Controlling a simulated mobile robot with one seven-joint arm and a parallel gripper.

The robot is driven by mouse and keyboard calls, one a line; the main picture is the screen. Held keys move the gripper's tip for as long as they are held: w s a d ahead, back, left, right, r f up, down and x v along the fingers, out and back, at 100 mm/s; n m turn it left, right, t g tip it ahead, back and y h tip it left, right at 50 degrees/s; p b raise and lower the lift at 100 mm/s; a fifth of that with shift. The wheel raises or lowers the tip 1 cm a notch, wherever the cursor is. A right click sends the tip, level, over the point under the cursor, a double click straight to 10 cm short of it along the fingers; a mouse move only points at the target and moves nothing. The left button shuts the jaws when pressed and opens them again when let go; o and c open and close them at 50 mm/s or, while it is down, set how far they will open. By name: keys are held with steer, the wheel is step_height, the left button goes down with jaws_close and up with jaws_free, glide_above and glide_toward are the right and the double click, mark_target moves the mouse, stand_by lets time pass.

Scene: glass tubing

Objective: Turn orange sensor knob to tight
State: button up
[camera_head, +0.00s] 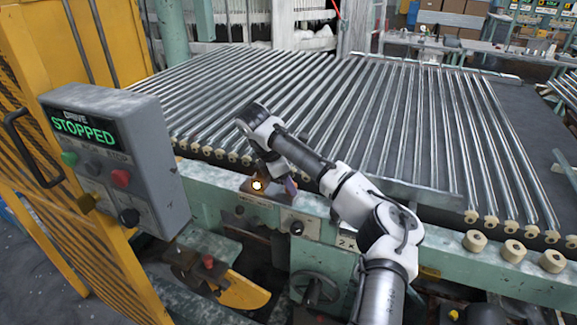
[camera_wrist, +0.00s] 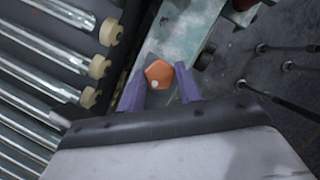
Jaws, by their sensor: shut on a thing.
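The orange sensor knob (camera_wrist: 158,73) is a small faceted knob with a pale spot on its face, in the middle of the wrist view. My gripper (camera_wrist: 160,82) has its two purple fingers at the knob's left and right sides, and it is shut on the knob. Any tight marking by the knob is too small to read.
A grey control box (camera_head: 120,160) with a green STOPPED display stands at the left by a yellow mesh guard (camera_head: 85,235). Long metal rollers (camera_head: 330,110) with tan end caps lie behind the rail. A dark knob (camera_head: 296,228) sits on the rail's front face below my gripper.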

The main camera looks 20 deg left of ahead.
steer(key=m+p, duration=0.1)
steer(key=m+g+p, duration=0.1)
steer(key=m+p, duration=0.1)
steer(key=shift+r+h, duration=0.25)
steer(key=shift+h, duration=0.05)
steer(key=m, duration=0.1)
steer(key=m+g, duration=0.1)
steer(key=m, duration=0.1)
steer(key=shift+w+f+m+p, duration=0.2)
steer(key=shift+m+p, duration=0.1)
steer(key=shift+p, duration=0.05)
steer(key=m+g, duration=0.1)
steer(key=m, duration=0.1)
steer(key=m+g, duration=0.1)
steer(key=m, duration=0.2)
steer(key=shift+w+g, duration=0.15)
steer(key=shift+g, duration=0.15)
steer(key=shift+m+g+y, duration=0.25)
steer(key=shift+m+g, duration=0.15)
steer(key=shift+m, duration=0.85)
steer(key=shift+m+g+y, duration=0.25)
steer(key=shift+m+g, duration=0.15)
steer(key=shift+m, duration=0.85)
steer(key=shift+f, duration=0.1)
steer(key=o, duration=1)
steer(key=shift+c, duration=0.2)
